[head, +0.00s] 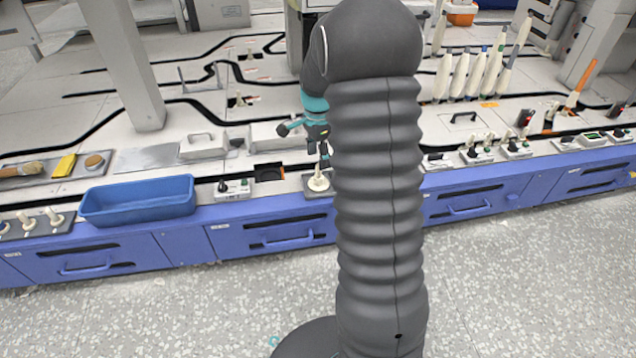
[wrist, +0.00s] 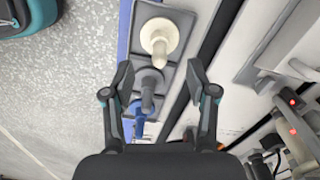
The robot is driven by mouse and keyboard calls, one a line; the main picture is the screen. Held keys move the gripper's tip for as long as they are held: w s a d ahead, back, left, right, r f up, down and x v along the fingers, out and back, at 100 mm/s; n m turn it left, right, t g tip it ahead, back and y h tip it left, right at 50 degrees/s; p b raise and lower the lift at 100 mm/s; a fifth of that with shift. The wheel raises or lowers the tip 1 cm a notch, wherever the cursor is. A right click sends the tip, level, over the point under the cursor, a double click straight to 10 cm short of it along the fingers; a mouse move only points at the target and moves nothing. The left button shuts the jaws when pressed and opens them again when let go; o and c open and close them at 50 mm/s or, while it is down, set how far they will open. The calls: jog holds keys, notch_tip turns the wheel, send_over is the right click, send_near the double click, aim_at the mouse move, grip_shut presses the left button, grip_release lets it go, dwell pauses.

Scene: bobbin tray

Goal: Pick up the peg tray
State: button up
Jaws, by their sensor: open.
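The peg tray (wrist: 180,62) is a dark grey plate on the counter edge, bearing a cream peg (wrist: 160,38), a grey peg (wrist: 149,84) and a blue peg (wrist: 139,113). In the head view, the left end of the tray (head: 311,192) and its cream peg (head: 318,181) show, while my arm hides the rest. My gripper (wrist: 159,68) is open and empty, with one finger on each side of the tray's middle in the wrist view. In the head view my gripper (head: 323,150) is just above the cream peg. Contact with the tray cannot be told.
A blue bin (head: 137,203) stands on the counter to the left, with a small switch box (head: 234,188) between it and the tray. Another tray with pegs (head: 32,226) lies at far left. Tall cream bobbins (head: 476,72) stand at back right. Blue drawers (head: 272,236) front the counter.

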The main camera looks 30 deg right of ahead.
aim_at(318, 176)
jog(key=shift+f+b, duration=0.75)
jog(key=shift+f, duration=3.25)
grip_shut()
